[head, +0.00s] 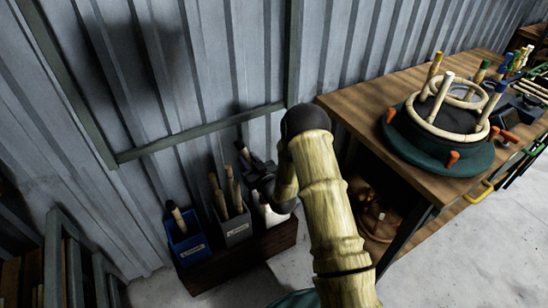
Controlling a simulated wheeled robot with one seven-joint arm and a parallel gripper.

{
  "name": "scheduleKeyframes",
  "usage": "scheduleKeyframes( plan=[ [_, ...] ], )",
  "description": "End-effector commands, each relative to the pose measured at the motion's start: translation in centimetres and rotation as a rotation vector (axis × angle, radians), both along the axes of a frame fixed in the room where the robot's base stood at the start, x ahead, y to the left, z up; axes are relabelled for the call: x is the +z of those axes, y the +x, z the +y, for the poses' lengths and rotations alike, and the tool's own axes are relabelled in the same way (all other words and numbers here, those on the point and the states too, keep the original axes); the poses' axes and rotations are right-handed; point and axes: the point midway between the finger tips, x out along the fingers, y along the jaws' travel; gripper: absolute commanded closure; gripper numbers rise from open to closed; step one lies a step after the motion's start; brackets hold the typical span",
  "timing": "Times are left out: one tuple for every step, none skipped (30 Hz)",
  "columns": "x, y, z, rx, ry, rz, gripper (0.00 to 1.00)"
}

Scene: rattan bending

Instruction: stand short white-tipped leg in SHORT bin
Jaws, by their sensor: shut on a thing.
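My gripper (258,172) is above the row of bins by the wall, over the right part of the row. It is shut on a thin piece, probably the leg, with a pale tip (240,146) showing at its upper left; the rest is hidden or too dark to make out. A grey bin (236,232) in the middle holds several pale rattan pieces. A whitish bin (271,216) at the right is partly hidden by my wrist. The bin labels are too small to read.
The bins stand on a dark wooden base (240,262) against the corrugated wall (170,70). A wooden workbench (350,107) at the right carries a round green fixture (440,160) with rattan rings and colour-tipped upright legs. Concrete floor is clear in front.

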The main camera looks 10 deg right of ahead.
Motion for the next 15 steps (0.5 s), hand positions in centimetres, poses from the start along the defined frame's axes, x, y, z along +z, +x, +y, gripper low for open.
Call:
scheduleKeyframes(
  plan=[
    [-1.4, 0.7, -0.2, 0.006, 0.012, -0.035, 0.99],
    [-1.6, 1.0, -0.2, 0.012, 0.019, -0.055, 0.99],
    [-1.7, 1.4, -0.2, 0.018, 0.029, -0.081, 0.99],
    [-1.8, 1.7, -0.2, 0.024, 0.036, -0.1, 0.99],
    [-1.9, 2.0, -0.3, 0.027, 0.045, -0.119, 0.99],
    [-2.0, 2.4, -0.4, 0.035, 0.054, -0.146, 0.99],
    [-2.1, 2.7, -0.4, 0.038, 0.061, -0.163, 0.99],
    [-2.2, 3.0, -0.5, 0.043, 0.069, -0.183, 0.99],
    [-2.3, 3.3, -0.6, 0.047, 0.079, -0.206, 0.99],
    [-2.3, 3.6, -0.7, 0.052, 0.087, -0.226, 0.99],
    [-2.4, 3.9, -0.8, 0.054, 0.094, -0.245, 0.99],
    [-2.4, 4.2, -0.9, 0.057, 0.104, -0.269, 0.99],
    [-2.5, 4.4, -1.1, 0.061, 0.111, -0.287, 0.99],
    [-2.5, 4.7, -1.2, 0.062, 0.118, -0.305, 0.99],
    [-2.6, 5.0, -1.4, 0.065, 0.129, -0.328, 0.99]
  ],
)
